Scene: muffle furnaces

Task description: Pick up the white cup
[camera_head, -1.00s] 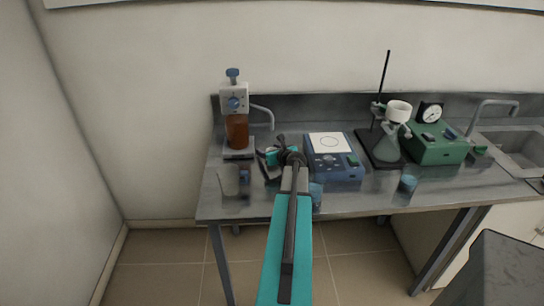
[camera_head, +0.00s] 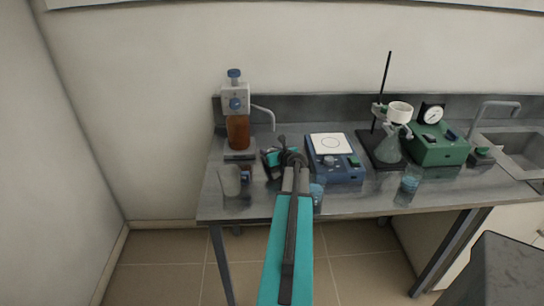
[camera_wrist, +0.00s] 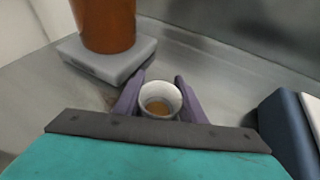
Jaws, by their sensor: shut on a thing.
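The white cup (camera_wrist: 160,98) is a small round cup with brownish contents, seen from above in the wrist view. It is upright between the two purple fingers of my gripper (camera_wrist: 160,100), one finger on each side of it. My gripper is shut on the cup. In the head view my gripper (camera_head: 268,160) is over the left part of the bench, right of the bottle stand. The cup cannot be made out there. The cup's base is hidden in the wrist view, so I cannot tell whether it touches the bench.
An amber bottle (camera_head: 238,132) stands on a grey base (camera_wrist: 112,62) just behind the cup. A blue balance (camera_head: 338,172) is to the right. A clear beaker (camera_head: 231,181) stands near the front left. Blue-filled beakers (camera_head: 411,184) stand along the front.

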